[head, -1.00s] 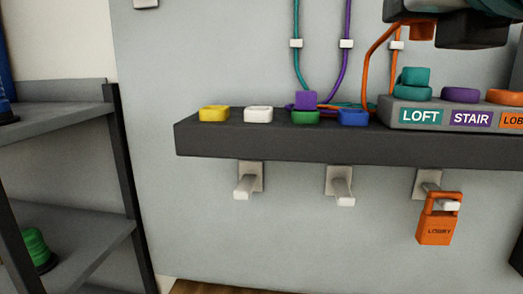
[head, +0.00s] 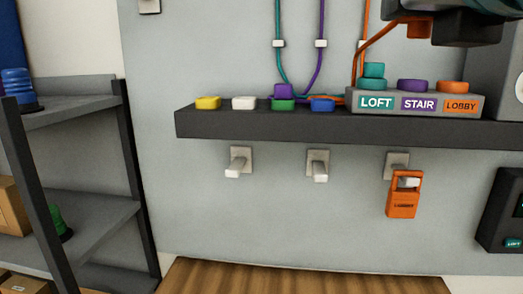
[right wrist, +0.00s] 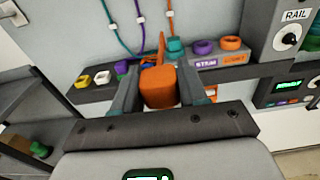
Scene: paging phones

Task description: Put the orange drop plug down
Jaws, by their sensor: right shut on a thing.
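My right gripper (right wrist: 158,92) is shut on the orange drop plug (right wrist: 158,86), a rounded orange block that fills the gap between the fingers. In the head view the orange plug (head: 419,29) shows partly under my dark gripper at the top right, with an orange cord running from it. It is held in the air above the grey station box (head: 415,115) labelled LOFT, STAIR and LOBBY. The orange LOBBY ring (head: 454,88) is bare. A teal plug (head: 374,69) sits on the LOFT ring. The purple STAIR ring (head: 414,86) is bare. My left gripper is out of view.
The dark ledge (head: 300,127) carries yellow (head: 208,103), white (head: 244,103), green and blue (head: 323,105) rings. A purple plug (head: 283,90) sits on the green one. An orange LOBBY tag (head: 404,200) hangs from the right peg below. Shelving (head: 85,190) stands left.

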